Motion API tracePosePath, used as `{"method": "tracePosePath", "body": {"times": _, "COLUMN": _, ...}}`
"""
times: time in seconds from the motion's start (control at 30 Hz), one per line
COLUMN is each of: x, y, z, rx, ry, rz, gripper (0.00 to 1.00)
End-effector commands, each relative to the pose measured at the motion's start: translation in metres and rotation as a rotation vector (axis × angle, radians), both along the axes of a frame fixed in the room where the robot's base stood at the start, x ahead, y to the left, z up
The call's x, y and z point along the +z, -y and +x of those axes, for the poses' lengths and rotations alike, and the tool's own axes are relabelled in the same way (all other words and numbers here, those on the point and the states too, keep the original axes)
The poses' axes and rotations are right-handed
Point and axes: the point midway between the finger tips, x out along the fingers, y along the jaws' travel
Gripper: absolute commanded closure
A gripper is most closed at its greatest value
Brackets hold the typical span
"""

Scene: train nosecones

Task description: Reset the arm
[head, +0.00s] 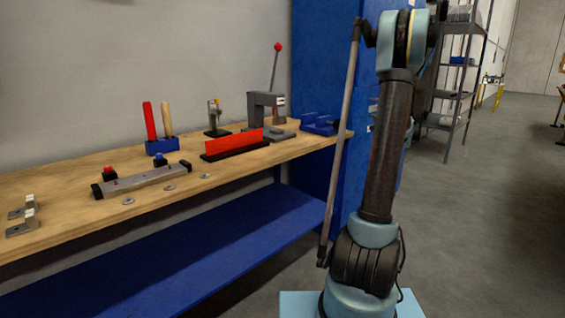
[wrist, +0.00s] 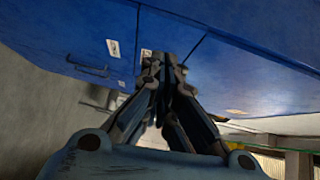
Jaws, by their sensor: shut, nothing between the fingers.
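My arm (head: 382,150) stands upright to the right of the workbench in the head view, its upper end running out of the top of the picture. My gripper is out of the head view. In the wrist view my gripper (wrist: 162,62) shows with its two fingers together, shut and empty. Behind the fingers is a blue cabinet (wrist: 75,35) with a handle and small white labels. The fingers look apart from it, though the distance is hard to tell.
The wooden workbench (head: 60,200) holds a grey fixture bar (head: 145,181), a red plate (head: 232,145), a blue holder (head: 162,146) with two handles, a press (head: 265,110) and a blue vise (head: 320,124). A blue cabinet (head: 312,60) stands behind my arm. Open floor (head: 490,200) lies right.

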Motion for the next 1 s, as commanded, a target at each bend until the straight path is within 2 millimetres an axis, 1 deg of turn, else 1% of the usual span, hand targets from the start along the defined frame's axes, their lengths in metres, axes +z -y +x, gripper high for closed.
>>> {"method": "tracePosePath", "body": {"times": 0.03, "x": 0.004, "y": -0.006, "z": -0.007, "rx": 0.01, "ry": -0.007, "rz": -0.013, "gripper": 1.0}}
{"method": "tracePosePath", "body": {"times": 0.17, "x": 0.007, "y": -0.028, "z": -0.017, "rx": 0.049, "ry": -0.029, "rz": -0.052, "gripper": 1.0}}
{"method": "tracePosePath", "body": {"times": 0.27, "x": 0.01, "y": -0.05, "z": -0.027, "rx": 0.087, "ry": -0.05, "rz": -0.086, "gripper": 1.0}}
{"method": "tracePosePath", "body": {"times": 0.37, "x": 0.011, "y": -0.077, "z": -0.041, "rx": 0.135, "ry": -0.079, "rz": -0.133, "gripper": 1.0}}
{"method": "tracePosePath", "body": {"times": 0.47, "x": 0.011, "y": -0.111, "z": -0.061, "rx": 0.198, "ry": -0.117, "rz": -0.193, "gripper": 1.0}}
{"method": "tracePosePath", "body": {"times": 0.5, "x": 0.01, "y": -0.126, "z": -0.07, "rx": 0.226, "ry": -0.134, "rz": -0.221, "gripper": 1.0}}
{"method": "tracePosePath", "body": {"times": 0.57, "x": 0.008, "y": -0.147, "z": -0.086, "rx": 0.269, "ry": -0.161, "rz": -0.263, "gripper": 1.0}}
{"method": "tracePosePath", "body": {"times": 0.6, "x": 0.005, "y": -0.161, "z": -0.097, "rx": 0.298, "ry": -0.18, "rz": -0.289, "gripper": 1.0}}
{"method": "tracePosePath", "body": {"times": 0.67, "x": 0.002, "y": -0.18, "z": -0.114, "rx": 0.339, "ry": -0.208, "rz": -0.331, "gripper": 1.0}}
{"method": "tracePosePath", "body": {"times": 0.7, "x": -0.001, "y": -0.193, "z": -0.125, "rx": 0.366, "ry": -0.227, "rz": -0.358, "gripper": 1.0}}
{"method": "tracePosePath", "body": {"times": 0.87, "x": -0.017, "y": -0.236, "z": -0.176, "rx": 0.473, "ry": -0.304, "rz": -0.467, "gripper": 1.0}}
{"method": "tracePosePath", "body": {"times": 1.0, "x": -0.035, "y": -0.266, "z": -0.223, "rx": 0.561, "ry": -0.375, "rz": -0.562, "gripper": 1.0}}
